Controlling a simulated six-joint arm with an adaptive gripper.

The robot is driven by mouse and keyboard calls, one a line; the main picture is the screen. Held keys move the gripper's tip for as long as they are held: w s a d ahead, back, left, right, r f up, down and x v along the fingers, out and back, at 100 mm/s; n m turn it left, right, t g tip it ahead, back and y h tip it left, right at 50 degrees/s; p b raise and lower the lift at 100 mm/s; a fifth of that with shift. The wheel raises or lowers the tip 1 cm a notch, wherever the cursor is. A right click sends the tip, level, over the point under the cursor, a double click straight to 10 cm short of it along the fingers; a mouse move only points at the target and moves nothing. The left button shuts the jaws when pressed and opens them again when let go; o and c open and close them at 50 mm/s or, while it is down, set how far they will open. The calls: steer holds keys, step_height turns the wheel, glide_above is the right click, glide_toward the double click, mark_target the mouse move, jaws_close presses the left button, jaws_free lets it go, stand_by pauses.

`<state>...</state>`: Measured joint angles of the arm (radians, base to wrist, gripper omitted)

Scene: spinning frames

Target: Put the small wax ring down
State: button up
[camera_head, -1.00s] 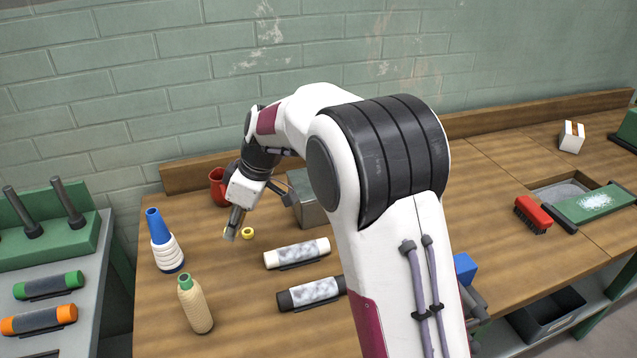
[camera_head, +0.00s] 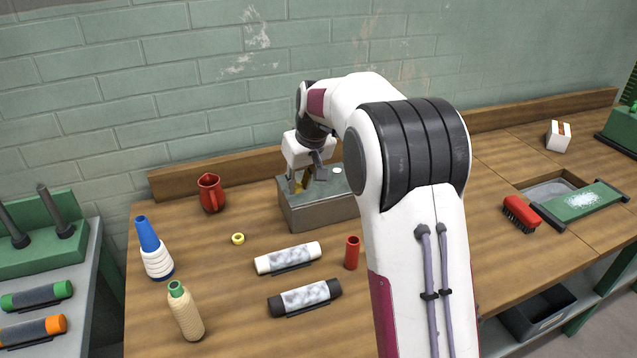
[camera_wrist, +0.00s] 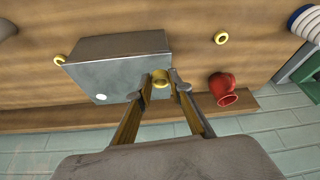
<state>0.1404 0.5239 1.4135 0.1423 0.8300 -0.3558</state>
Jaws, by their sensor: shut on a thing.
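In the wrist view, my gripper (camera_wrist: 160,82) is shut on a small yellow ring (camera_wrist: 159,77), which I take for the small wax ring. In the head view, my gripper (camera_head: 300,184) is at the left end of the grey metal box (camera_head: 322,210), with a bit of yellow between its fingers. The box (camera_wrist: 125,62) is right beside the held ring; I cannot tell whether they touch. A second yellow ring (camera_head: 238,239) lies on the table, also in the wrist view (camera_wrist: 221,38). A third yellow ring (camera_wrist: 60,59) shows beside the box's far end.
A red jug (camera_head: 211,194) stands left of the box. A red cylinder (camera_head: 352,253), two marbled rolls (camera_head: 288,258) (camera_head: 305,298), a blue-tipped cone (camera_head: 152,250) and a beige bottle (camera_head: 185,312) stand nearer. Bare wood (camera_head: 215,262) lies around the loose ring.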

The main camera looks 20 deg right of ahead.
mark_target(332, 189)
steer(key=d+m, duration=0.1)
steer(key=d, duration=0.2)
steer(key=d+r+m+h, duration=0.1)
steer(key=d+m, duration=0.1)
steer(key=d, duration=0.1)
steer(key=w+d+r+m, duration=0.1)
steer(key=d, duration=0.2)
steer(key=shift+w+d+m+h, duration=0.1)
steer(key=shift+d+m+h, duration=0.1)
steer(key=shift+m+h, duration=0.15)
steer(key=shift+f, duration=0.1)
steer(key=shift+f, duration=2.4)
steer(key=shift+f, duration=0.15)
steer(key=o, duration=0.7)
